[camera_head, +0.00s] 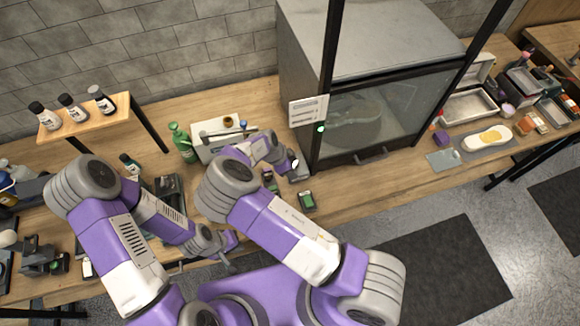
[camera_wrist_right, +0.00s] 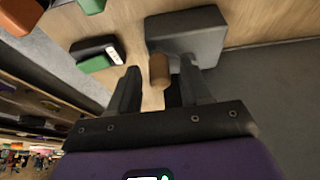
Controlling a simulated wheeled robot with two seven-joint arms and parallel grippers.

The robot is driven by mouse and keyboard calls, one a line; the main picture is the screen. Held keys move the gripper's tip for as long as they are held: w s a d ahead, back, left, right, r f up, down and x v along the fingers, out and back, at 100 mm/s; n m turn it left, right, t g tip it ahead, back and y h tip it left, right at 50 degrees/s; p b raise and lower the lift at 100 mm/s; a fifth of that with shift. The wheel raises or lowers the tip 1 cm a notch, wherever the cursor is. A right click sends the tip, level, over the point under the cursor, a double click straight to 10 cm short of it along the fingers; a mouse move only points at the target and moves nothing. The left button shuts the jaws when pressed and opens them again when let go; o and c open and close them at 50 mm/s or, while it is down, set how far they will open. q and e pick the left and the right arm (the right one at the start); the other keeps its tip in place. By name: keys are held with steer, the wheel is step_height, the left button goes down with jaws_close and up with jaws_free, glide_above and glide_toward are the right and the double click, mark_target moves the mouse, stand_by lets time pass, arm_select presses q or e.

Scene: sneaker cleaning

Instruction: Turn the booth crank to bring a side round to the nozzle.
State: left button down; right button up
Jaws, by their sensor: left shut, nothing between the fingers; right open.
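The booth (camera_head: 365,35) is a large grey box with a dark-framed glass front, at the back centre right. A pale shape, perhaps a shoe, shows dimly behind the glass. My right gripper (camera_head: 288,166) is at the booth's lower left corner. In the right wrist view, the crank's wooden handle (camera_wrist_right: 158,70) stands by a grey block (camera_wrist_right: 195,30). My right gripper (camera_wrist_right: 160,82) is open there, one finger on either side of the handle; contact cannot be told. My left gripper (camera_head: 229,260) is shut and empty over the table's front edge. The nozzle cannot be made out.
A green-and-black block (camera_head: 306,201) lies just in front of my right gripper and shows in the right wrist view (camera_wrist_right: 97,52). A yellow-and-white sole-shaped item (camera_head: 487,138) lies at right.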

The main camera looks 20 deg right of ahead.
jaws_close()
steer(key=shift+d, duration=0.1)
steer(key=n, duration=0.1)
steer(key=d+n+t+b, duration=0.1)
steer(key=n, duration=0.1)
steer(key=s+n, duration=0.1)
steer(key=shift+d+t+y, duration=0.25)
steer(key=shift+t+y, duration=0.05)
steer(key=shift+s+d+n+t+y+b, duration=0.15)
steer(key=shift+d+n+t+b, duration=0.3)
steer(key=shift+n, duration=0.8)
steer(key=shift+d+n+t+y+b, duration=0.3)
steer(key=shift+d+n+b, duration=0.25)
steer(key=shift+n, duration=0.7)
